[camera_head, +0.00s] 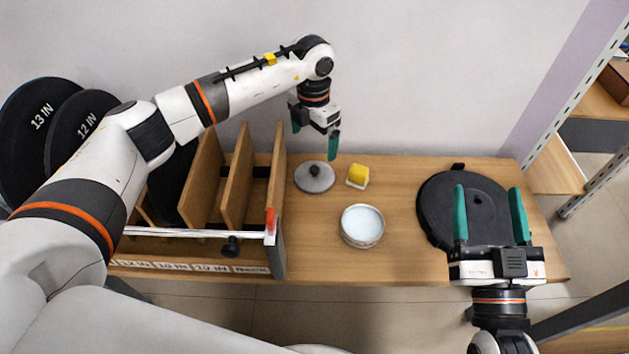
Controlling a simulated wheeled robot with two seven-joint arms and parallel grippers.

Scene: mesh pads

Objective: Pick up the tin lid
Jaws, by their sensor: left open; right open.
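The tin lid (314,180) is a grey disc with a black knob, lying on the wooden table just right of the rack. The round tin (362,226), whose top looks pale blue-white, stands to the right and nearer. My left gripper (316,143) is open and empty, above and slightly behind the lid, with its fingers pointing down. My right gripper (490,214) is open and empty, over the black round pad at the right. The lid is fully in view.
A yellow and white sponge (358,175) lies right of the lid. A wooden rack (238,178) with upright dividers stands at the left, with large black discs (38,125) behind it. The black pad (436,212) fills the table's right side. A metal shelf stands at far right.

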